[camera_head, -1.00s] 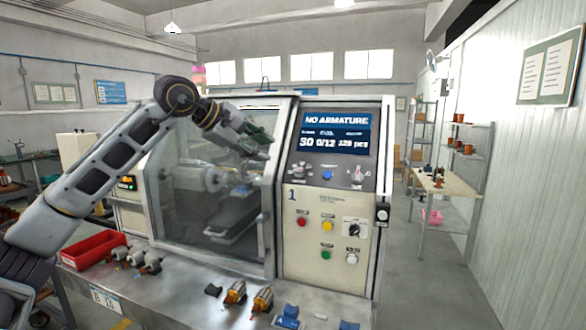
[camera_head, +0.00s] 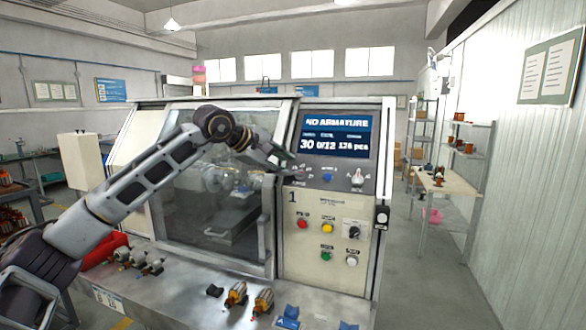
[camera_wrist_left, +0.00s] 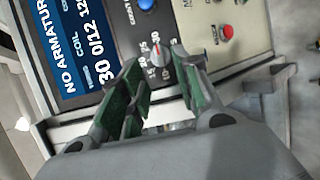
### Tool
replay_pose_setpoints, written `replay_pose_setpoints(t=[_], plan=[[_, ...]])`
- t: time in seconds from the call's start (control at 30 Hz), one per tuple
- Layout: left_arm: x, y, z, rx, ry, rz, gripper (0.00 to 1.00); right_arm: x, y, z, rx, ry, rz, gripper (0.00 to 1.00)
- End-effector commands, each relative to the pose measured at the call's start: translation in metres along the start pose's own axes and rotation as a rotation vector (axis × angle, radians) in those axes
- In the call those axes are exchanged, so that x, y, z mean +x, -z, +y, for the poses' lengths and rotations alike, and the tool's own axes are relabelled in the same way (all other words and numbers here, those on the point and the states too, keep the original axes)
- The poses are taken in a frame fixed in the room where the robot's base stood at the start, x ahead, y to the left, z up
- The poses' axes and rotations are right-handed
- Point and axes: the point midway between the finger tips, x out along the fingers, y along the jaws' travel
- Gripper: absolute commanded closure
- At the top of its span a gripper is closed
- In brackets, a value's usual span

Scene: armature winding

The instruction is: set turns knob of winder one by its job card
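Winder one (camera_head: 330,218), marked with a 1, stands in front of me. Its display (camera_head: 335,135) reads NO ARMATURE, with 30 and 0/12 below. A round knob with a numbered scale sits left of the blue button (camera_head: 327,177); the wrist view shows this knob (camera_wrist_left: 158,56) with a light pointer. My left gripper (camera_head: 285,163) is in front of the panel at this knob and partly covers it in the head view. Its green-padded fingers (camera_wrist_left: 158,85) are open, with the knob between and just beyond their tips; contact is not visible. My right gripper is out of view.
Red, yellow, green and white buttons and a black selector (camera_head: 353,231) sit lower on the panel. Armatures (camera_head: 236,294) and blue blocks (camera_head: 288,316) lie on the bench ledge. A red tray (camera_head: 97,250) is partly behind my arm. The aisle at right is clear.

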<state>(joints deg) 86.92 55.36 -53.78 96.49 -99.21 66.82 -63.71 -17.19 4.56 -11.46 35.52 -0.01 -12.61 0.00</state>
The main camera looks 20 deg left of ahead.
Motion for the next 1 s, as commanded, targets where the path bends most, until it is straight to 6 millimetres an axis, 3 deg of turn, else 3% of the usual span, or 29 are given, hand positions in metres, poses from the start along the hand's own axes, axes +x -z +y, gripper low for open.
replay_pose_setpoints(t=[0.4, 0.87, 1.0], plan=[[0.047, 0.0, 0.001, -0.001, 0.001, -0.001, 0.68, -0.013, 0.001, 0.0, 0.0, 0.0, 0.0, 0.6], [0.055, 0.0, 0.0, 0.0, 0.0, 0.0, 0.68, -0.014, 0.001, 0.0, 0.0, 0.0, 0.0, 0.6], [0.054, 0.0, 0.0, -0.001, 0.0, 0.0, 0.86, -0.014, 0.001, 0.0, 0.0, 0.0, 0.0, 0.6]])
